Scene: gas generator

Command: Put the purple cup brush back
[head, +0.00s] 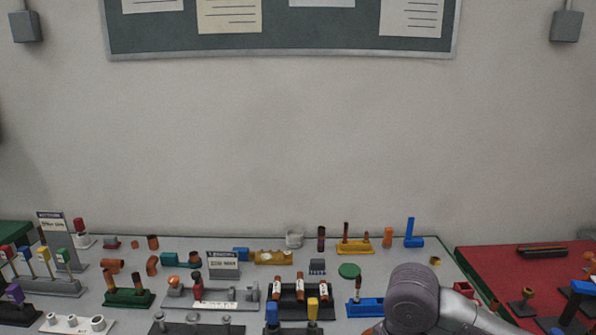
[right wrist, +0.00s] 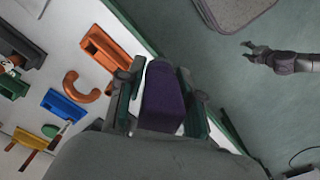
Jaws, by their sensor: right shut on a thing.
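The purple cup brush (right wrist: 163,97) shows in the right wrist view as a dark purple block, with its lower end hidden by the gripper body. My right gripper (right wrist: 162,90) is shut on it, with one finger on each side. In the head view my right arm comes in at the lower right, but the gripper and the held brush are hidden. Another purple block (head: 14,292) sits on a dark stand at the far left of the table. My left gripper (right wrist: 250,52) shows in the right wrist view, open and empty over the floor.
The grey table (head: 200,246) is crowded with holders and small parts. A blue holder (head: 366,307) lies left of my right arm. In the right wrist view an orange holder (right wrist: 108,52) and an orange hook (right wrist: 78,86) lie near the gripper. A red table (head: 500,262) stands at right.

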